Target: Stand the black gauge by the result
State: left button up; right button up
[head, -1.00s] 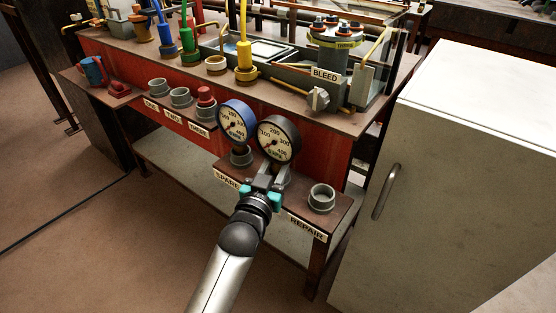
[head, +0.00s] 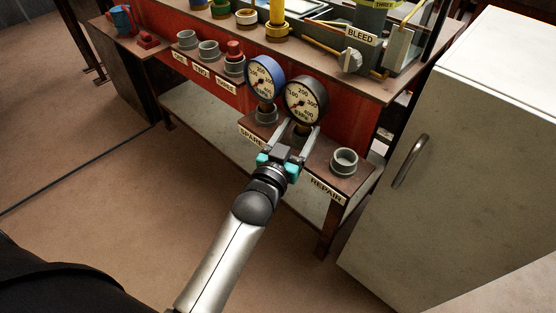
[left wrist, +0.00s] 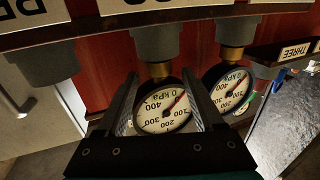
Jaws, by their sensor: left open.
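The black gauge (head: 306,100) stands upright in the middle grey cup of the low front shelf, its dial facing me. My left gripper (head: 298,129) is open in front of it. In the left wrist view, which is upside down, the black gauge (left wrist: 165,108) shows between the two spread fingers; whether they touch it I cannot tell. The blue gauge (head: 265,78) stands in the cup to its left, by the SPARE sign (head: 252,137). The grey cup (head: 344,161) by the REPAIR sign (head: 327,191) is empty. My right gripper is not in view.
A side shelf holds grey cups (head: 208,50) signed ONE, TWO and THREE; a red piece (head: 235,49) sits in the THREE cup. A BLEED sign (head: 360,37) and knob (head: 350,61) are on the bench above. A white cabinet (head: 455,130) stands close on the right.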

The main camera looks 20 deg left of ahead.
pick_arm(q)
jog(key=s+p, duration=0.2)
jog(key=s, duration=1)
jog(key=shift+a+p, duration=0.2)
jog(key=shift+p, duration=0.2)
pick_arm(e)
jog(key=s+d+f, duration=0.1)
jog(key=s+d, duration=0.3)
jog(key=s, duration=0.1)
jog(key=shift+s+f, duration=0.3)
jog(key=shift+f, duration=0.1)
pick_arm(q)
jog(key=shift+s, duration=0.1)
